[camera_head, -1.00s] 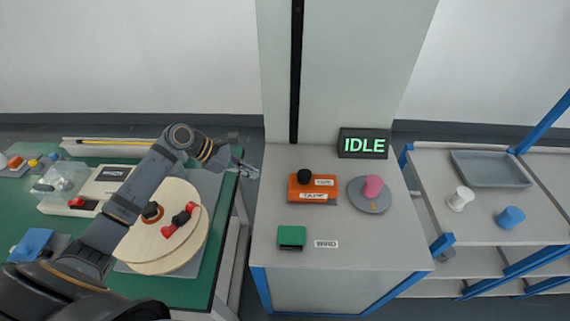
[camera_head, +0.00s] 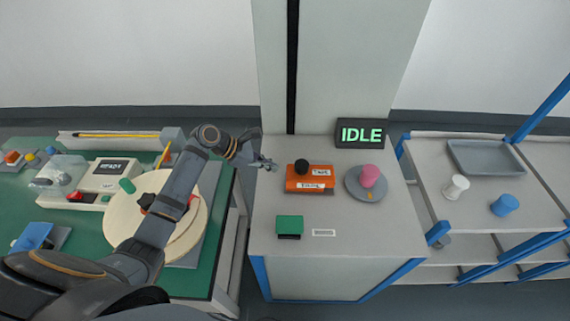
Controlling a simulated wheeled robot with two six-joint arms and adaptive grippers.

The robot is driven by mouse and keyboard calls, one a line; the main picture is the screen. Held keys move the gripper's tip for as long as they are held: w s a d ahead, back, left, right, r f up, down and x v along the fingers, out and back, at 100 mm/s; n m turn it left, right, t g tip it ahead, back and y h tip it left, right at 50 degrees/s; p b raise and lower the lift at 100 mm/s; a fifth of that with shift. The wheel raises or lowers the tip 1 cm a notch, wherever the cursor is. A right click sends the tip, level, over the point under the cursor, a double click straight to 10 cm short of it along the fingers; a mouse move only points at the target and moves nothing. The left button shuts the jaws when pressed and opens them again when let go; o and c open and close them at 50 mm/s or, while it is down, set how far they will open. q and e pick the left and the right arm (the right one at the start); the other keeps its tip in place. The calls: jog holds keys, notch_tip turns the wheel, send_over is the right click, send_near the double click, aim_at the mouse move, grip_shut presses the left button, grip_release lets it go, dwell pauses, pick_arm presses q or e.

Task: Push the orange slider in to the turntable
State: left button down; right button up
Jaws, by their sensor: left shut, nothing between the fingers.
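The orange slider (camera_head: 309,184) sits on the grey cabinet top, with a black knob (camera_head: 301,168) and white labels on it. The grey round turntable (camera_head: 352,186) is just right of it, with a pink spool (camera_head: 370,175) standing on it. The slider's right end is close to the turntable's edge; I cannot tell if they touch. My left gripper (camera_head: 271,164) is shut and empty, at the cabinet's left edge, a little left of the slider and apart from it. My right gripper is not in view.
A display (camera_head: 361,133) reading IDLE stands behind the turntable. A green block (camera_head: 289,226) lies in front of the slider. A wooden disc (camera_head: 120,222) is on the green bench at left. White (camera_head: 456,187) and blue (camera_head: 505,205) spools stand on the right shelf.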

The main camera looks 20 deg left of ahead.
aim_at(306, 167)
pick_arm(q)
jog(key=shift+w+d+f+p, duration=0.15)
jog(key=shift+w+d, duration=0.2)
jog(key=shift+d, duration=0.35)
jog(key=shift+w+d+f+p, duration=0.1)
jog(key=shift+w+d, duration=0.25)
jog(key=shift+d, duration=0.35)
jog(key=shift+w+d+f+p, duration=0.15)
jog(key=shift+w+d, duration=0.2)
jog(key=shift+d, duration=0.35)
jog(key=shift+r, duration=0.1)
jog(key=d+p, duration=0.1)
jog(key=d, duration=0.1)
jog(key=w+d+p, duration=0.1)
jog(key=p, duration=0.1)
jog(key=d+p, duration=0.2)
jog(key=shift+w+d+r, duration=0.3)
jog(key=shift+d+f, duration=0.15)
jog(key=shift+d, duration=0.2)
jog(key=shift+a+f, duration=0.1)
